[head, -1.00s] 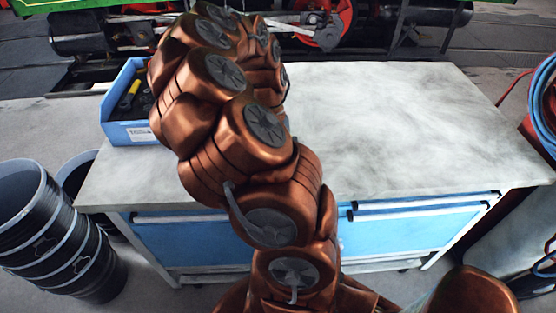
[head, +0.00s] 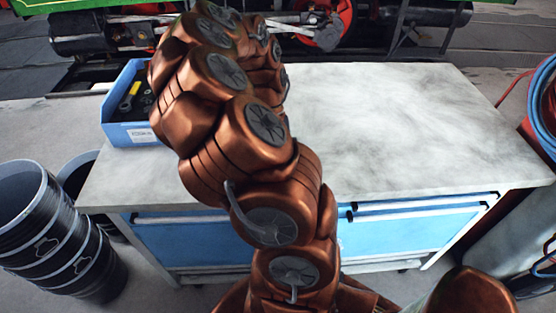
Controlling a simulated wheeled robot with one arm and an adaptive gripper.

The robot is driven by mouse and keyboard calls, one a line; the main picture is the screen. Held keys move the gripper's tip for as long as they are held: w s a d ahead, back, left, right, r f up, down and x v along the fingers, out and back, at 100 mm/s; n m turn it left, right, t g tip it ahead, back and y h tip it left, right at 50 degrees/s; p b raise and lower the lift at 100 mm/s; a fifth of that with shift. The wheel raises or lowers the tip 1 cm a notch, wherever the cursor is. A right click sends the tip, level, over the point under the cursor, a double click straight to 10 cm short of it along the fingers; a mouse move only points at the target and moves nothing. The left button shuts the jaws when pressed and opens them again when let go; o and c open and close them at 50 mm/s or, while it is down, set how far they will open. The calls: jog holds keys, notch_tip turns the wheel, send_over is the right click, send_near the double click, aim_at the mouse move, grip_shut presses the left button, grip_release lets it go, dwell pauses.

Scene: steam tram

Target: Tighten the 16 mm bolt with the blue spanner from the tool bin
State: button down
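The blue tool bin (head: 131,133) stands at the left end of the workbench, with a white label on its front. Inside it a yellow-handled tool (head: 130,96) and some dark tools show; my arm hides the bin's right part. I cannot make out a blue spanner in it. No 16 mm bolt can be told apart; the tram's running gear (head: 318,24) shows behind the bench. My copper-coloured arm rises in front of the bench and bends away toward the back. My gripper is not visible, hidden beyond the arm or out of frame.
The grey workbench top (head: 400,125) is clear right of my arm, with blue drawers (head: 415,230) below. Stacked black buckets (head: 50,235) stand at the lower left. Blue hoses (head: 545,105) hang at the right edge.

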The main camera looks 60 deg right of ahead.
jog(key=shift+r+p, duration=0.5)
jog(key=shift+r, duration=0.15)
dwell(0.5)
jog(key=shift+r+p, duration=0.95)
jog(key=shift+r, duration=0.45)
jog(key=shift+f, duration=0.1)
jog(key=shift+f+b, duration=0.55)
jog(key=shift+f, duration=1.05)
jog(key=shift+f, duration=1.15)
dwell(0.7)
jog(key=shift+w+a+m, duration=0.3)
jog(key=shift+m, duration=0.2)
